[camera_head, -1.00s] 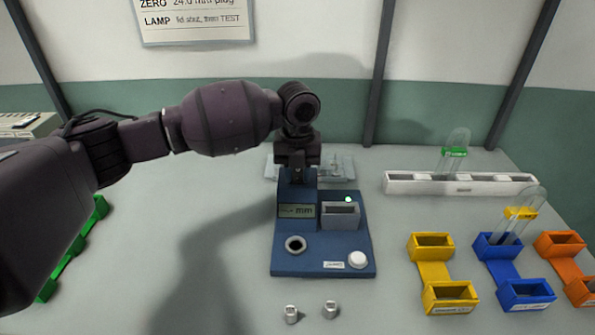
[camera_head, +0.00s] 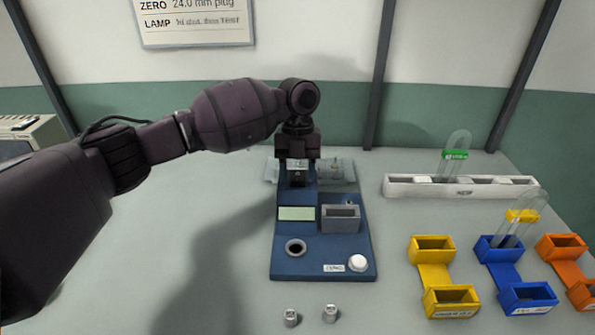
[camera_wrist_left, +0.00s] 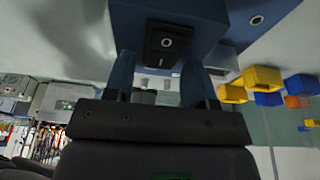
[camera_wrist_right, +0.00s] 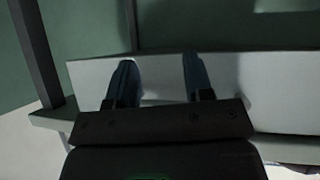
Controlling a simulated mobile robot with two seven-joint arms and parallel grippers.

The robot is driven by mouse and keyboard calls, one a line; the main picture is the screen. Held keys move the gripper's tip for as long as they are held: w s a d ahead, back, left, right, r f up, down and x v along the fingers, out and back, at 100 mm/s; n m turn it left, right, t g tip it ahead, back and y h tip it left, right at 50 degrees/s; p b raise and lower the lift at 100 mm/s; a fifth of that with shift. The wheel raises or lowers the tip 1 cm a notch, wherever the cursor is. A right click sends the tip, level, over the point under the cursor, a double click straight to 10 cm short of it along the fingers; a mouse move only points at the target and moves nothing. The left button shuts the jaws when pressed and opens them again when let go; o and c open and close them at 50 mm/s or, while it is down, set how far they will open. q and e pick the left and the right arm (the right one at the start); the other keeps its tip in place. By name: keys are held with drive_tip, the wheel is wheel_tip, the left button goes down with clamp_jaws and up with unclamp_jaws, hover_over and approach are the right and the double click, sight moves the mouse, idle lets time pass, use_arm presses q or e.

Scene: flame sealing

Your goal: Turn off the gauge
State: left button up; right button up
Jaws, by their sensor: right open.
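The gauge (camera_head: 322,255) is a blue device on the table, with a display (camera_head: 297,213), a grey slot block, a round hole and a white button. Its display is blank and pale, and its small lamp (camera_head: 348,203) is unlit. A black switch (camera_wrist_left: 165,42) sits on the gauge's raised rear block and shows in the left wrist view. My left gripper (camera_head: 298,165) is just above that block, pointing down. Its fingers are apart with nothing between them in the left wrist view (camera_wrist_left: 158,78). My right gripper (camera_wrist_right: 157,78) is open and empty, away from the gauge.
Two small metal plugs (camera_head: 311,315) stand in front of the gauge. A white rack (camera_head: 410,186) with a green-banded tube is at the back right. Yellow (camera_head: 433,276), blue and orange holders stand at the right. Clear trays lie behind the gauge.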

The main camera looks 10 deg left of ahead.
sight(298, 172)
use_arm(q)
drive_tip(key=v, duration=1)
drive_tip(key=shift+r, duration=0.4)
